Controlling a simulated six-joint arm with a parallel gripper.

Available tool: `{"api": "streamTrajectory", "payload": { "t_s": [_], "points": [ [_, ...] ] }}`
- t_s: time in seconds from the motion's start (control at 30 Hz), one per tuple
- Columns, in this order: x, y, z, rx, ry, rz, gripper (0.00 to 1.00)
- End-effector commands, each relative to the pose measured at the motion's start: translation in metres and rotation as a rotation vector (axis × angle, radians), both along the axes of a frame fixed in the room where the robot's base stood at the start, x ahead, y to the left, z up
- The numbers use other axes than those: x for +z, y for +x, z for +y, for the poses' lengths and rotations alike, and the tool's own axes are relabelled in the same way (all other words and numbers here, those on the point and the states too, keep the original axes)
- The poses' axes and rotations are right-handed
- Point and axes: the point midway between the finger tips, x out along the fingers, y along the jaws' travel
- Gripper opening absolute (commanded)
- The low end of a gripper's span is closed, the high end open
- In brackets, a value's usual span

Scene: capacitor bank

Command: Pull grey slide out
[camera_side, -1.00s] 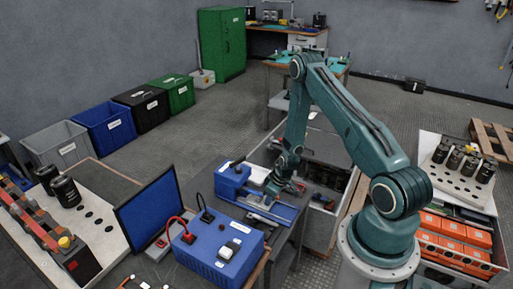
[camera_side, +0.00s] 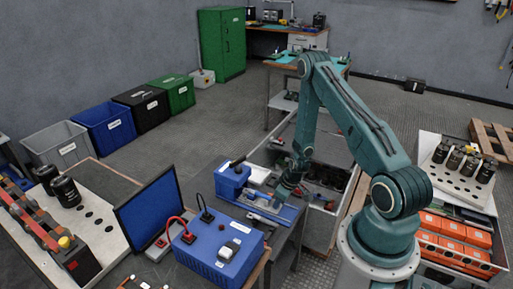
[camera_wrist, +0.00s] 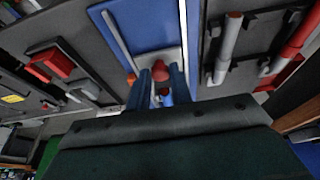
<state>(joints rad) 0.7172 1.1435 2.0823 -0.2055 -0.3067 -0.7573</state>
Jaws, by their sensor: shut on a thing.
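The blue fixture (camera_side: 231,181) stands on a bench beside the blue power unit, with a flat blue bed reaching out to its right. My gripper (camera_side: 279,200) is low over the right part of this bed. In the wrist view the blue bed (camera_wrist: 145,30) fills the top middle. The grey slide (camera_wrist: 158,58) lies on it, with a red knob at its near end. My gripper (camera_wrist: 161,88) is shut on the grey slide at this end, its two fingers either side of the knob. The fingers hide part of the grip.
The blue power unit (camera_side: 218,248) with red and black leads stands in front, next to a tilted blue panel (camera_side: 151,213). An open grey bin (camera_side: 322,205) with dark contents lies right of the bed. In the wrist view, red-and-grey rods (camera_wrist: 228,48) lie to the right.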

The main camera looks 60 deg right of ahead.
Motion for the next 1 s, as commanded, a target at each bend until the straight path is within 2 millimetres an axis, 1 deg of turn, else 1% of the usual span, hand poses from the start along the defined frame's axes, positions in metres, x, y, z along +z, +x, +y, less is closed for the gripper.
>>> {"api": "streamTrajectory", "payload": {
  "t_s": [1.0],
  "points": [
    [0.0,-0.037,-0.001,-0.002,-0.003,0.001,0.0]
  ]
}}
